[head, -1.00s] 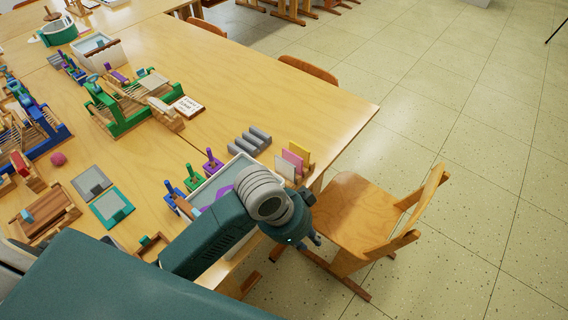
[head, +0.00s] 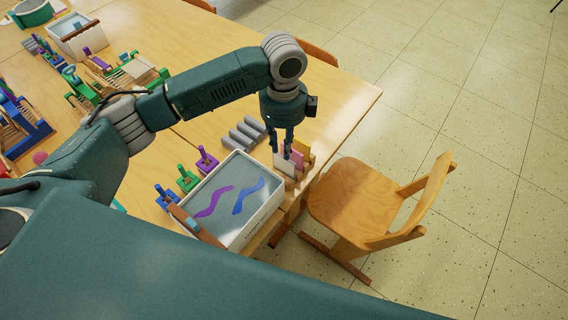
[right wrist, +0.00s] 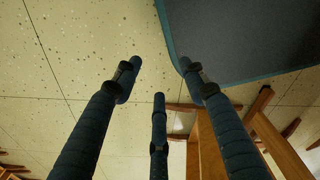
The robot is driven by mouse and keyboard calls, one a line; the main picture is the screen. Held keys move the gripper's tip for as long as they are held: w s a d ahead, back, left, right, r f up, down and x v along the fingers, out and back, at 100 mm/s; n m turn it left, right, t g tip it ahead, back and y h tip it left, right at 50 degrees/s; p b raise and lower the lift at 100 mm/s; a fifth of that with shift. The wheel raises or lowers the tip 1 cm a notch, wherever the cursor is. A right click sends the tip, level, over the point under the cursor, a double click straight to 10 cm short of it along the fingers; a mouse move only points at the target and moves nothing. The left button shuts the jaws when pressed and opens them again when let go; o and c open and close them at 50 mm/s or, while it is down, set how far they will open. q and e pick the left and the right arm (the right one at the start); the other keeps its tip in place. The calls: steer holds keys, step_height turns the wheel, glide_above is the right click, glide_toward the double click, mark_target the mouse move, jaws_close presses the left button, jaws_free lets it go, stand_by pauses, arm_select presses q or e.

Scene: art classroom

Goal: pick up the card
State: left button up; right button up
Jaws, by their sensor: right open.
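My right gripper (right wrist: 159,75) shows only in the right wrist view. Its three fingers are spread and empty, with floor and chair wood behind them.
A white tray (head: 270,211) with purple and blue wavy shapes stands in front of the cards. Grey ridged blocks (head: 246,132) and colored stamp-like tools (head: 187,180) lie nearby. A wooden chair (head: 352,195) stands close to the table's right edge.

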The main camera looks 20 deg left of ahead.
mark_target(283, 160)
arm_select(q)
steer(key=shift+f, duration=0.4)
step_height(283, 160, down, 5)
steer(key=shift+s+p, duration=0.15)
steer(key=shift+p, duration=0.55)
steer(key=shift+f, duration=0.25)
jaws_close()
arm_select(e)
steer(key=shift+w+a+r, duration=0.15)
steer(key=shift+w+r, duration=0.45)
steer(key=shift+r, duration=0.15)
